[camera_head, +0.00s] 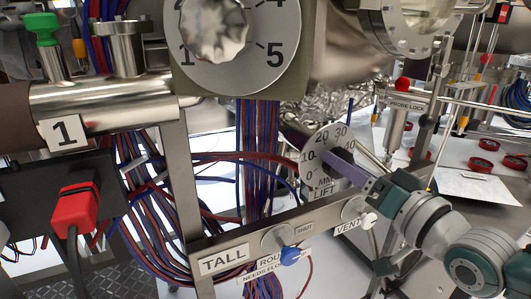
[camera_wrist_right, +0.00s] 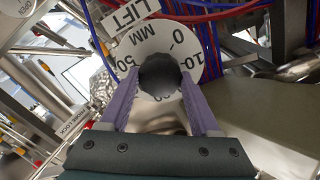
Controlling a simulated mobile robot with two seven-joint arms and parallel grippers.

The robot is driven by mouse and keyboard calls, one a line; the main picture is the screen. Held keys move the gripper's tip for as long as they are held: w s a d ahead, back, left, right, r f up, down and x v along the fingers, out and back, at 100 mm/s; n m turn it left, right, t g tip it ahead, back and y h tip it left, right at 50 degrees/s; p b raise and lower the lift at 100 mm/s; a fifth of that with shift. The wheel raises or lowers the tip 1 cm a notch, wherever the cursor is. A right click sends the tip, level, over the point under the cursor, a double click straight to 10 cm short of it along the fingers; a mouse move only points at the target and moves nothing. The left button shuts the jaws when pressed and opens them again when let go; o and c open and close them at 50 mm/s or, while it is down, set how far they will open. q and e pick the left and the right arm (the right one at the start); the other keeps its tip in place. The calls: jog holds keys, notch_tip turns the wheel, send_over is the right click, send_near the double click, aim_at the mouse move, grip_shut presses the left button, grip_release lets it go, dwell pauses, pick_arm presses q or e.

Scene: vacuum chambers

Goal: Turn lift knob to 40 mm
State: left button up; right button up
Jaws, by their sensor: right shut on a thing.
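The lift dial (camera_head: 318,143) is a white disc with black numbers, 0 to 40 showing in the head view. A LIFT label (camera_head: 324,193) is below it. The dial (camera_wrist_right: 202,45) also shows in the right wrist view, with 0, 10 and 50 readable. The lift knob (camera_wrist_right: 160,74) is dark and round, in front of the dial's middle. My right gripper (camera_head: 338,162) has its purple fingers on either side of the knob and is shut on it; the fingers also show in the wrist view (camera_wrist_right: 154,88). The knob's pointer setting cannot be read. My left gripper is not in view.
A bigger knob (camera_head: 213,28) on a numbered dial is above left. VENT (camera_head: 348,226) and ROUGH valve knobs (camera_head: 290,256) sit on the rail below the lift dial. Red and blue cables (camera_head: 258,150) hang left of it. A PROBE LOCK post (camera_head: 396,132) stands right.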

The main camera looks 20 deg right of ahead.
dwell(0.3)
jog(key=o, duration=1.4)
jog(key=s, duration=0.3)
jog(key=s+p, duration=0.1)
jog(key=s, duration=0.6)
jog(key=shift+d, duration=0.4)
